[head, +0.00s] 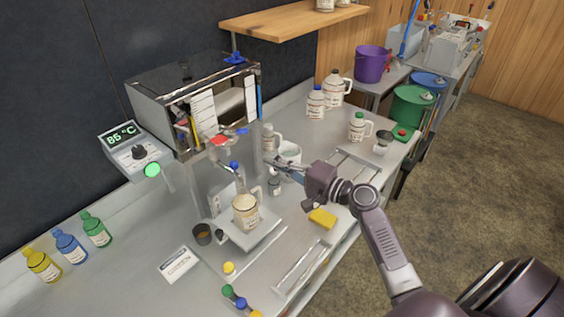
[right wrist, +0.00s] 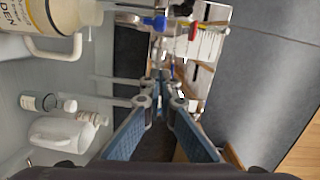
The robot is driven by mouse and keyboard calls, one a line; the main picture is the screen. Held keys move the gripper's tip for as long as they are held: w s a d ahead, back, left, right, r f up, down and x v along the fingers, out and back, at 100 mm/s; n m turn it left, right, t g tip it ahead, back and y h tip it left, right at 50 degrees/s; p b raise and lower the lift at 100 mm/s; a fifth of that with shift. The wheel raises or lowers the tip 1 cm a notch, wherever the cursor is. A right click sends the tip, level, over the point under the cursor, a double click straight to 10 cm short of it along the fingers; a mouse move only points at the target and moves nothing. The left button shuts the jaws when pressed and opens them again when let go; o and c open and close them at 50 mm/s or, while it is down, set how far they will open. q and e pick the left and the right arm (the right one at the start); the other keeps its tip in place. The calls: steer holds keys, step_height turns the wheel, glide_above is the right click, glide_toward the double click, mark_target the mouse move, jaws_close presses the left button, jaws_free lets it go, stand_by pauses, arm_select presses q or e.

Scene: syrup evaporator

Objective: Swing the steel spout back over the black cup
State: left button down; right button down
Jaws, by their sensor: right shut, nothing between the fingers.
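The steel spout (head: 238,180) hangs below the front of the evaporator, by a blue knob (head: 234,165). Its lower end appears above the cream-labelled jug (head: 245,213), not over the black cup. The black cup (head: 202,234) stands on the bench to the left of the jug, with something brown inside. My right gripper (head: 268,161) is to the right of the spout, apart from it, with its fingers shut and empty. In the right wrist view the finger tips (right wrist: 160,78) are together; the jug (right wrist: 50,18) and blue knob (right wrist: 158,22) show beyond them. My left gripper is out of view.
The evaporator (head: 160,92) has a red handle (head: 220,140) on its front. A yellow sponge (head: 322,218), a label card (head: 177,264) and coloured bottles (head: 70,246) lie or stand about the bench.

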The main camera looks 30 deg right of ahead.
mark_target(227, 168)
steer(key=w+a+p, duration=0.3)
steer(key=a, duration=0.3)
steer(key=shift+w+f, duration=0.2)
steer(key=shift+f, duration=0.1)
steer(key=shift+d, duration=0.1)
